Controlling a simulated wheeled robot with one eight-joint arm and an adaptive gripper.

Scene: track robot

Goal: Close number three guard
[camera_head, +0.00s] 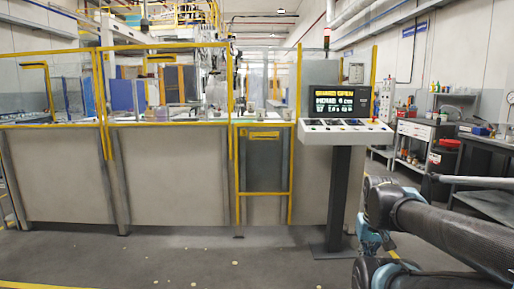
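A line of guarding with yellow frames, clear upper panels and grey lower panels (170,174) runs across the left and middle. A narrow yellow-framed section (264,193) stands at its right end, left of the console; a small yellow label is on it. I cannot read a number three on any guard. A control console (346,131) on a dark post carries buttons and a screen (342,102). The screen's top line seems to read "GUARD OPEN"; the smaller lines are hard to read. My arm shows at the lower right, away from the guards; my gripper is not visible.
The grey floor (220,262) in front of the guards is mostly clear, with small pale specks. A tool cart (413,140) and dark workbenches (492,205) stand at the right. The console's post and base stand between the guards and my arm.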

